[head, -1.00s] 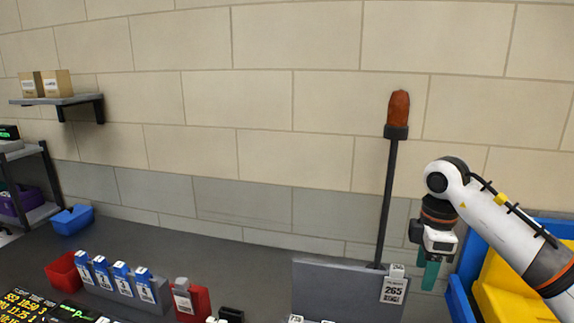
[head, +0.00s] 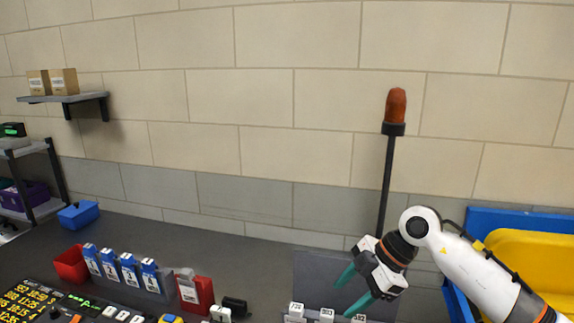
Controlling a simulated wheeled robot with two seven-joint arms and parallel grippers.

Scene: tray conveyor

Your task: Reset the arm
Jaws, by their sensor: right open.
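My right arm comes in from the right in the head view. Its gripper (head: 354,291) has two teal fingers that point down and to the left, spread apart with nothing between them. The gripper hangs in front of a grey upright panel (head: 313,270) and above the white labelled blocks along its foot. I cannot tell whether the fingertips touch the panel or the blocks. My left gripper is not in view.
A black pole with an orange lamp (head: 396,105) rises behind the gripper. Blue and yellow bins (head: 530,255) stand at the right. Blue numbered holders (head: 130,272), a red bin (head: 72,264) and a lit display panel (head: 30,300) are at the lower left.

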